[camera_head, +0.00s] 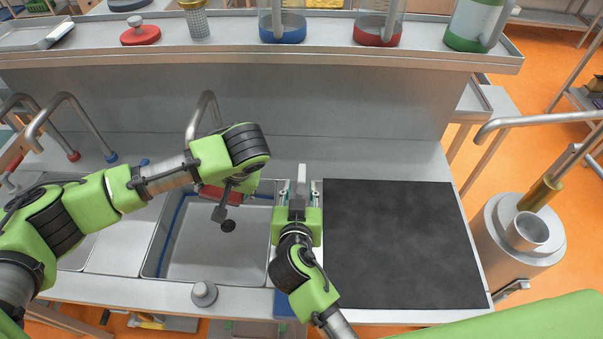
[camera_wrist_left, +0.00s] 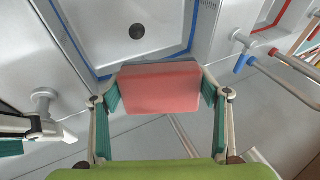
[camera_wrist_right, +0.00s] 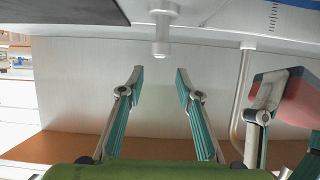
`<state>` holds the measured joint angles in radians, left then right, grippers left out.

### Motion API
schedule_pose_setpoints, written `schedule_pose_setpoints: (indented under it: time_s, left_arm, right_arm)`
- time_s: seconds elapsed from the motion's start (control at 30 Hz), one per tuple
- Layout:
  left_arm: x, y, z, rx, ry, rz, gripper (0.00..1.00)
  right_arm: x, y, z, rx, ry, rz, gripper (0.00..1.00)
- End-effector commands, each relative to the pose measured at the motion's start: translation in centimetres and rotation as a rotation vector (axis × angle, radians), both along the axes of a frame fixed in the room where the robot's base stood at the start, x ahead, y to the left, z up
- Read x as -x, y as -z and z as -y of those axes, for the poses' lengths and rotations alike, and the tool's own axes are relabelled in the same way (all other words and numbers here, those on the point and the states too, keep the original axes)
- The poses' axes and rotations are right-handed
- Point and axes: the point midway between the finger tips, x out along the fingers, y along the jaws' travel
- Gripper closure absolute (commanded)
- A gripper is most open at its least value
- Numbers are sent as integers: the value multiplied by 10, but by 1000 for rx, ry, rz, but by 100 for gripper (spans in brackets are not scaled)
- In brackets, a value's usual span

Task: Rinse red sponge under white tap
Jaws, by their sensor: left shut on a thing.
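The red sponge (camera_wrist_left: 160,88) is held between the two fingers of my left gripper (camera_wrist_left: 160,95), which is shut on it. In the head view the sponge (camera_head: 222,195) shows over the back part of the sink basin, partly hidden by my left arm. A grey curved spout (camera_head: 203,106) rises behind the basin; its outlet is hidden, so I cannot tell whether the sponge is right below it. My right gripper (camera_wrist_right: 159,76) is open and empty. A short white post (camera_wrist_right: 162,30) shows ahead, in line with the gap between its fingers; it also appears in the head view (camera_head: 302,174).
The sink basin (camera_head: 180,263) has a dark drain (camera_head: 228,226). A black mat (camera_head: 400,240) lies to the right. More curved taps (camera_head: 70,110) stand at the left. A shelf (camera_head: 260,53) with several containers runs along the back.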

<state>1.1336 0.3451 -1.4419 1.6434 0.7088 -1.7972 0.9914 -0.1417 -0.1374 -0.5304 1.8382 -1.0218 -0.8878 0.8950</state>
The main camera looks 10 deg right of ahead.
Motion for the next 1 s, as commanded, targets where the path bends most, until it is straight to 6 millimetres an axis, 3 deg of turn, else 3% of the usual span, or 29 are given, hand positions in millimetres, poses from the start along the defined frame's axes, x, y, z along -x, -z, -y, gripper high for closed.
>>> schedule_pose_setpoints:
  time_s: [0.2, 0.4, 0.8, 0.83, 0.93, 1.0]
  left_arm:
    - [0, 0, 0, 0, 0, 0, 48]
    - [0, 0, 0, 0, 0, 0, 48]
    - [0, 0, 0, 0, 0, 0, 48]
    - [0, 0, 0, 0, 0, 0, 48]
    - [0, 0, 0, 0, 0, 0, 48]
    - [0, 0, 0, 0, 0, 0, 48]
  right_arm:
    - [-42, 16, 9, 4, -1, 1, 68]
    - [-65, 27, 13, 2, -1, 1, 68]
    - [-73, 31, 15, 1, 1, -1, 68]
    - [-73, 31, 15, 1, 1, -1, 71]
    - [-72, 31, 15, 1, 1, -1, 97]
    - [-72, 31, 15, 1, 1, -1, 100]
